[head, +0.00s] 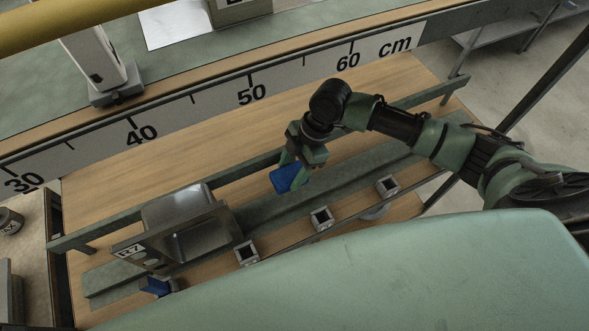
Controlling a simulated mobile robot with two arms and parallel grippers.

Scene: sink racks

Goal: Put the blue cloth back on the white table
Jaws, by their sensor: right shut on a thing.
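My right gripper (300,164) reaches in from the right over the wooden worktop. It is shut on a blue cloth (286,179), which shows below the fingers as a small flat blue piece above the grey-green rail. A second blue item (157,286) lies at the lower left beside the metal sink; it is partly hidden and I cannot tell what it is. I cannot make out a surface that is clearly the white table. My left gripper is not in view.
A metal sink box labelled R-7 (180,230) stands at the lower left. Several small square metal sockets line the rail, one being a socket (321,218). A ruler strip (250,92) runs behind. The wooden worktop (215,140) has bare room left of my gripper.

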